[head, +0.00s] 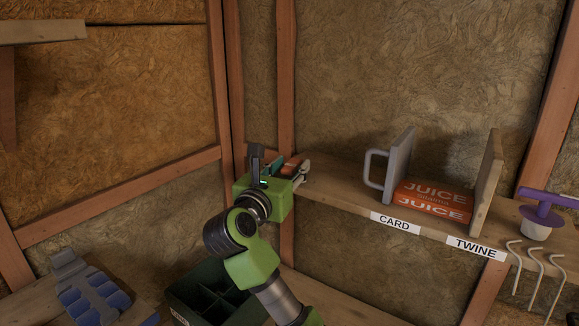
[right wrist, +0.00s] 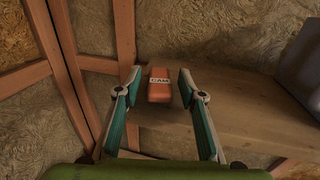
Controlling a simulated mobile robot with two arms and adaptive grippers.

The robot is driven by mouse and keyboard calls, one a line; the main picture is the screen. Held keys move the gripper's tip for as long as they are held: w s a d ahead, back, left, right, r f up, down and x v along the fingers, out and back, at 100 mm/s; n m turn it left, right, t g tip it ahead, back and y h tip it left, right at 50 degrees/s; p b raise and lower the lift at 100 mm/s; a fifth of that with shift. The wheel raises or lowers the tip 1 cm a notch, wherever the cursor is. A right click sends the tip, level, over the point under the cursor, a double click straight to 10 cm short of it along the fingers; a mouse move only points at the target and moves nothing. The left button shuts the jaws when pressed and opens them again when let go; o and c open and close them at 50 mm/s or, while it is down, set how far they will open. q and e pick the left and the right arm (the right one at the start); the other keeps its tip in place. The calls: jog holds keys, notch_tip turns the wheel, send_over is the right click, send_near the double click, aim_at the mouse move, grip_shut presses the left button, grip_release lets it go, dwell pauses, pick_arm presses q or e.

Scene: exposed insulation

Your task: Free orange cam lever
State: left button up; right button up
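An orange block labelled CAM (right wrist: 159,86) lies at the left end of a wooden shelf (right wrist: 240,130) in the right wrist view. My right gripper (right wrist: 161,78) is open, with one teal-padded finger on each side of the block. Gaps show between the block and both fingers. In the head view, my right gripper (head: 280,167) is at the shelf's left end, and a bit of the orange block (head: 292,167) shows between its fingers. No lever shape can be made out. My left gripper is not in view.
On the shelf, a grey handled plate (head: 399,165), orange JUICE boxes (head: 432,199) and a wooden board (head: 487,183) stand to the right. Farther right are a purple-handled tool (head: 541,212) and bent hooks. Below are a dark green crate (head: 190,289) and a blue tray (head: 92,299).

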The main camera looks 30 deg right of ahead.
aim_at(285, 165)
grip_shut()
jog(key=shift+w+a+f+m+g+h+b, duration=0.15)
jog(key=shift+m+g+h+b, duration=0.25)
jog(key=shift+b, duration=0.2)
jog(key=shift+w+a+f+m+g+h+b, duration=0.1)
jog(key=shift+m+g+h+b, duration=0.15)
jog(key=shift+g+b, duration=0.3)
jog(key=shift+w+r+m+g+h+b, duration=0.2)
jog(key=shift+m+g+h+b, duration=0.15)
jog(key=shift+m+g+b, duration=0.5)
jog(key=shift+o, duration=1.2)
grip_release()
jog(key=shift+r, duration=0.15)
notch_tip(285, 165, up, 10)
jog(key=shift+f, duration=0.1)
jog(key=shift+f, duration=0.15)
